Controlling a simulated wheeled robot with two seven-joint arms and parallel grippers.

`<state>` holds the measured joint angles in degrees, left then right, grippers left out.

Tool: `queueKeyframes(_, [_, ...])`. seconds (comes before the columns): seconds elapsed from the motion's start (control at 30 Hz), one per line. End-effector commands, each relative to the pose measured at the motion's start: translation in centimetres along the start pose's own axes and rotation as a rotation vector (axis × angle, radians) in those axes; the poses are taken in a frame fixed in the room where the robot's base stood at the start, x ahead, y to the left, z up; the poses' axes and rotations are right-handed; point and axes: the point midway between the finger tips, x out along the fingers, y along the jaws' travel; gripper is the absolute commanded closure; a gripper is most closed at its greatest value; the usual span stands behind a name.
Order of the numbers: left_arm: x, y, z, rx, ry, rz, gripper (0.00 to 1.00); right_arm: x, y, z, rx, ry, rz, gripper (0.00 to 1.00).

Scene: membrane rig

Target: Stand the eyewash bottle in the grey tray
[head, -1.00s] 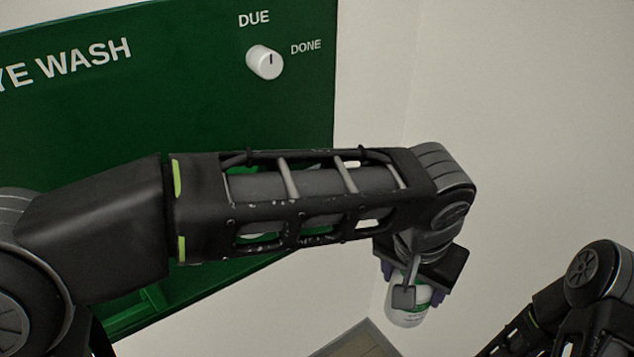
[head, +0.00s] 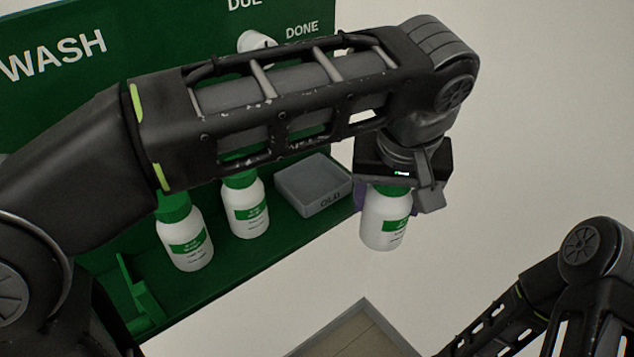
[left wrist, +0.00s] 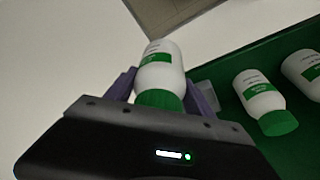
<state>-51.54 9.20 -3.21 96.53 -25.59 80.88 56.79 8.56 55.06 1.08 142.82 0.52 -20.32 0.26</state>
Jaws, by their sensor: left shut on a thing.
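A white eyewash bottle with a green label and cap (head: 382,222) hangs upright from my left gripper (head: 382,190). The gripper is shut on it near the cap, and it also shows between the purple fingers in the left wrist view (left wrist: 160,72). The grey tray (head: 312,188), marked "OLD", sits on the green shelf. The held bottle is to the right of the tray in the head view, off the shelf's edge. The tray looks empty, though its far part is close under my arm. My right gripper is out of view; only the right arm shows.
Two more white bottles stand on the green shelf (head: 215,284), left of the tray: one nearer the tray (head: 246,212) and one further left (head: 186,240). A green bracket (head: 140,295) rises at the shelf's left. A white knob (head: 256,41) is on the panel.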

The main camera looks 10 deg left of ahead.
Motion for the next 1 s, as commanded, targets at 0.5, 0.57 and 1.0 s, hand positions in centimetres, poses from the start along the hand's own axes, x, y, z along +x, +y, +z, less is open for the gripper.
queueKeyframes(0.5, [1.0,-3.1,-3.0,-0.003,0.002,0.002,0.96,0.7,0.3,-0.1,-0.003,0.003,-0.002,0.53])
queueKeyframes(0.57, [1.3,-4.3,-4.1,-0.004,0.002,0.002,0.96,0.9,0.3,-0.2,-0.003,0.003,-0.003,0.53])
queueKeyframes(1.0, [2.9,-11.3,-11.1,0.003,0.001,0.002,0.96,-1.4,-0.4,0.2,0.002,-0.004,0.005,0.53])
